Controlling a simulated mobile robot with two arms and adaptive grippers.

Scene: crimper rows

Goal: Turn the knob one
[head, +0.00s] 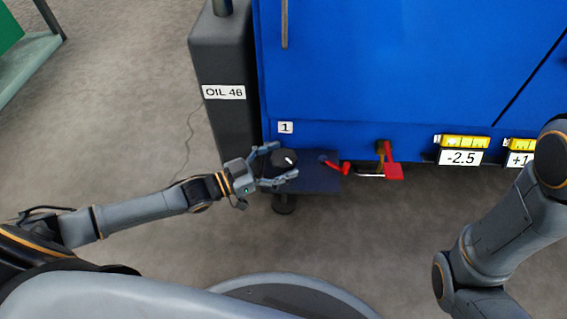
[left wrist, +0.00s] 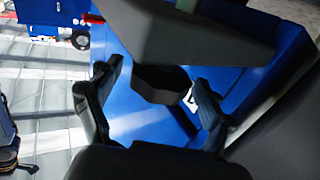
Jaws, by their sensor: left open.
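The knob (head: 284,159) is black and round with a white mark, on a dark panel (head: 318,183) at the foot of the blue machine. A label "1" (head: 285,127) sits just above it. My left gripper (head: 284,161) is open, with one finger on each side of the knob in the head view. In the left wrist view the dark knob (left wrist: 162,82) shows between the two spread fingers (left wrist: 158,110); I cannot tell whether they touch it. My right arm (head: 497,230) shows at the right, but its gripper is out of view.
A red-handled lever (head: 337,166) sits right of the knob, and a red valve handle (head: 392,169) farther right. A grey "OIL 46" tank (head: 226,120) stands left. The floor in front is clear.

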